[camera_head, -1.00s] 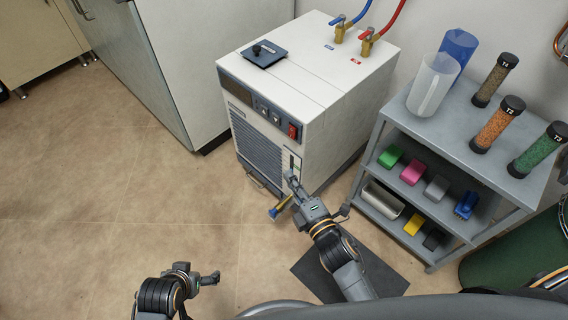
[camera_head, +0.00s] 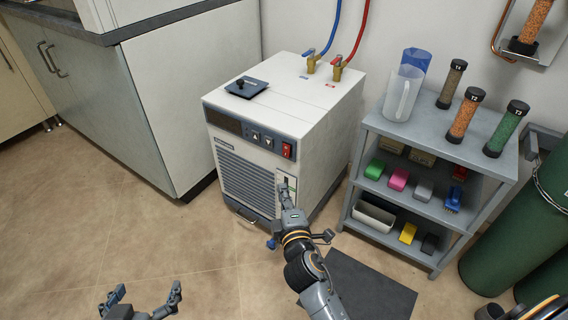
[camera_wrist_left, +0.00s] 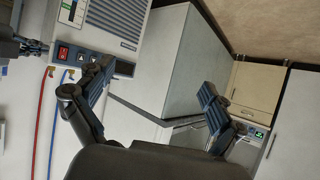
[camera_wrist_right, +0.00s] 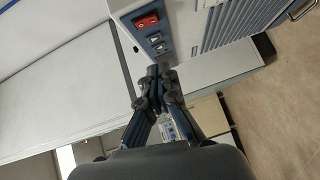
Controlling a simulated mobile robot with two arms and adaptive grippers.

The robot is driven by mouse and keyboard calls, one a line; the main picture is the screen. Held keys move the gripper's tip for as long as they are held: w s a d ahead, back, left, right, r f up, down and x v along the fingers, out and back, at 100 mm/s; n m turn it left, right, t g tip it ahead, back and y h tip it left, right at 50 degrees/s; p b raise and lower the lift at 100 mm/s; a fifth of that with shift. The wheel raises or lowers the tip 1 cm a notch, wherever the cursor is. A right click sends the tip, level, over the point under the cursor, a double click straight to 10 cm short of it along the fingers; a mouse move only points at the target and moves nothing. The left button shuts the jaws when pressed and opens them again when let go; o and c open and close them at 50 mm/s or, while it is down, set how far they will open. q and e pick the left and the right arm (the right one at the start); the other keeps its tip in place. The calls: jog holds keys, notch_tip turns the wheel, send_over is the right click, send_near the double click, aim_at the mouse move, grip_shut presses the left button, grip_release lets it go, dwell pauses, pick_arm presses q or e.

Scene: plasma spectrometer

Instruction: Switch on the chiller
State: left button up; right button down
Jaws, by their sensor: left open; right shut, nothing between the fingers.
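The chiller (camera_head: 310,110) is a white box with a slatted front grille and a dark display (camera_head: 225,122). Its red rocker switch (camera_head: 287,150) sits at the upper right of the front panel, beside two arrow buttons (camera_head: 261,139). The switch also shows in the right wrist view (camera_wrist_right: 146,22) and in the left wrist view (camera_wrist_left: 63,52). My right gripper (camera_head: 283,188) is shut and empty, in front of the chiller's lower right front, below the switch. In the right wrist view its closed tips (camera_wrist_right: 158,72) point toward the panel. My left gripper (camera_head: 145,294) is open and empty, low at the left.
A grey shelf cart (camera_head: 440,150) with a jug and capped tubes stands right of the chiller. Blue and red hoses (camera_head: 358,35) join valves on its top. A cabinet (camera_head: 165,95) stands left. A dark mat (camera_head: 370,290) lies in front. Floor at left is clear.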

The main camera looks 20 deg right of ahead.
jog(key=b, duration=0.2)
send_near(283, 154)
jog(key=w+a, duration=0.3)
jog(key=w, duration=0.1)
pick_arm(q)
jog(key=w+d+r+t+h, duration=0.2)
jog(key=r+t, duration=0.4)
jog(key=r, duration=0.3)
jog(key=shift+w+d+r, duration=0.2)
jog(key=shift+w+r, duration=0.2)
jog(key=shift+w, duration=0.5)
pick_arm(e)
jog(key=d, duration=0.1)
jog(key=w+d, duration=0.2)
jog(key=shift+d+f, duration=0.2)
jog(key=shift+d, duration=0.05)
jog(key=shift+w+d+f+b, duration=0.15)
jog(key=shift+f+b, duration=0.1)
jog(key=shift+b, duration=0.8)
jog(key=shift+r, duration=0.15)
pick_arm(q)
jog(key=r+t, duration=0.1)
jog(key=r, duration=0.1)
jog(key=r+t+h, duration=0.1)
jog(key=r, duration=0.1)
jog(key=s+r+t, duration=0.1)
jog(key=shift+d+r+t+h, duration=0.3)
jog(key=shift+r+t, duration=0.1)
